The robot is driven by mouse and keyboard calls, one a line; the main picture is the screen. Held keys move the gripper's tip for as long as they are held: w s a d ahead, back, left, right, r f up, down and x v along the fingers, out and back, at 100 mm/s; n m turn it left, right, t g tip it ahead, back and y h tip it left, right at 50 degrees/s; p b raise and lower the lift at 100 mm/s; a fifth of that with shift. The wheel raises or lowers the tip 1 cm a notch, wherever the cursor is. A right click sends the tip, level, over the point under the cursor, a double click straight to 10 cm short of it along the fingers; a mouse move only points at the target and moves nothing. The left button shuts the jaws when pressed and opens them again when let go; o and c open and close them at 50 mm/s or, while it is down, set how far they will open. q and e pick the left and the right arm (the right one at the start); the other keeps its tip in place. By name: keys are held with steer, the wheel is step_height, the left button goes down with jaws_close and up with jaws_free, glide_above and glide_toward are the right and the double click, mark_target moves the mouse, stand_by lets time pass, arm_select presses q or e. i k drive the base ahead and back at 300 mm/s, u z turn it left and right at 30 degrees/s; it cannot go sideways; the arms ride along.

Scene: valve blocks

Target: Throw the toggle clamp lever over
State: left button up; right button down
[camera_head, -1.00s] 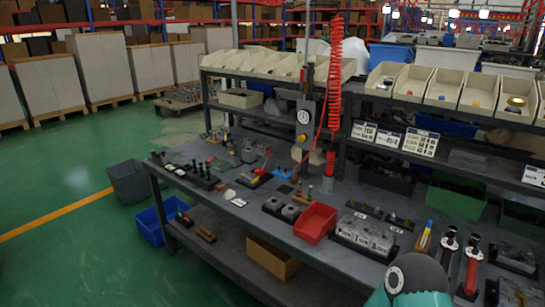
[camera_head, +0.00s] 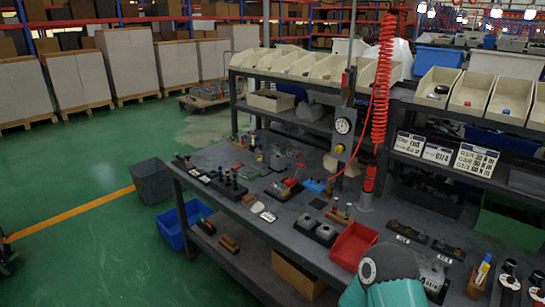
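I cannot pick out the toggle clamp for certain. A small fixture with a red part (camera_head: 291,183) sits on a dark base on the workbench (camera_head: 227,155), left of the gauge post. It is too small to tell whether it is a clamp or how its lever lies. A teal and dark arm link of mine (camera_head: 383,285) rises from the bottom edge and hides part of a labelled block (camera_head: 432,275). Neither of my grippers shows.
A red bin (camera_head: 353,245) stands at the bench front, behind my arm link. A gauge post (camera_head: 343,130) and a red coiled hose (camera_head: 381,80) rise from the bench. Black-topped parts (camera_head: 509,268) stand at lower right.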

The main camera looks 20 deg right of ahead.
mark_target(301, 165)
steer(key=u, duration=0.15)
steer(key=i, duration=1.25)
steer(key=z, duration=0.55)
